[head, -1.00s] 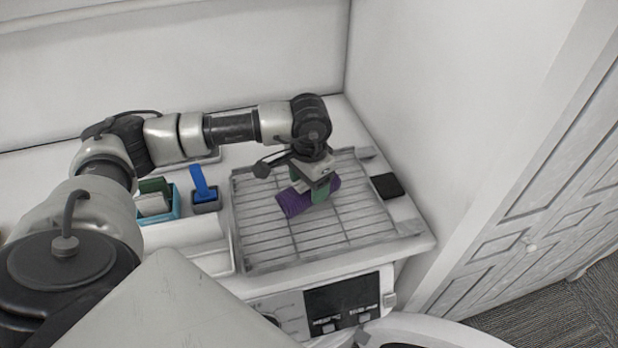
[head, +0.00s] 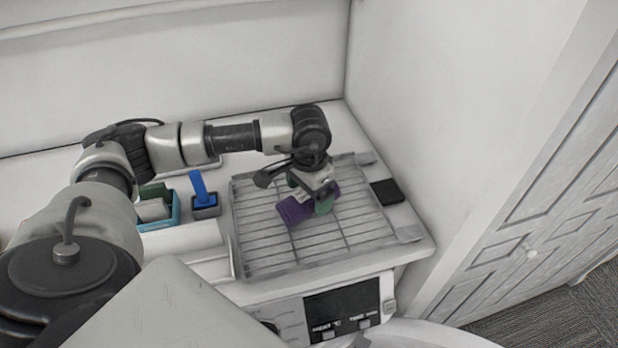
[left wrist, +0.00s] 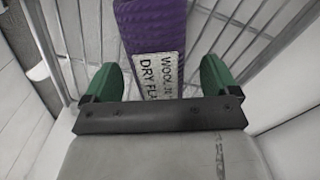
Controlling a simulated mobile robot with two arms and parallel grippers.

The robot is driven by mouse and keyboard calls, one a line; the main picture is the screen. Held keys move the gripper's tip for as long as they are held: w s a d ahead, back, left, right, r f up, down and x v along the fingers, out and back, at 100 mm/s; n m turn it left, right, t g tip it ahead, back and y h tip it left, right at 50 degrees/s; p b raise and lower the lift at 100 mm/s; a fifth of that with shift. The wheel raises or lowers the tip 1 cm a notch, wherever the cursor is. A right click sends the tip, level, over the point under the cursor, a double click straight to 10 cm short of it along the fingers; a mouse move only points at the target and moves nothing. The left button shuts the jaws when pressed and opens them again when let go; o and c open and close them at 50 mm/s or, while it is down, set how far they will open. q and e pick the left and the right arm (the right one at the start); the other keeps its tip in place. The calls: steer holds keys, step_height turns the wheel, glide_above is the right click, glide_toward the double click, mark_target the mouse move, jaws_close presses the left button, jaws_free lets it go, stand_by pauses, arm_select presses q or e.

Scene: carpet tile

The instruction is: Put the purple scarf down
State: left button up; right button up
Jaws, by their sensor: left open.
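The purple scarf (head: 294,210) lies on the wire rack (head: 262,240) on top of the white appliance. It is a rolled or folded bundle, partly hidden by my left gripper in the head view. My left gripper (head: 308,196) is over the scarf with its green fingers to either side of it. In the left wrist view the scarf (left wrist: 155,28) shows a white label with "WOOL" and "DRY FL" lettering. The green fingers (left wrist: 163,85) are apart, with gaps between them and the scarf. My right gripper is not in view.
A teal box (head: 172,212) with cards and a blue item in a grey holder (head: 206,208) stand left of the rack. A black square (head: 387,191) lies to its right. Much of the rack is bare. Walls stand behind and right.

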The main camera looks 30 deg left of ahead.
arm_select(q)
step_height(320, 180, up, 12)
steer(key=b, duration=0.4)
steer(key=shift+b, duration=0.4)
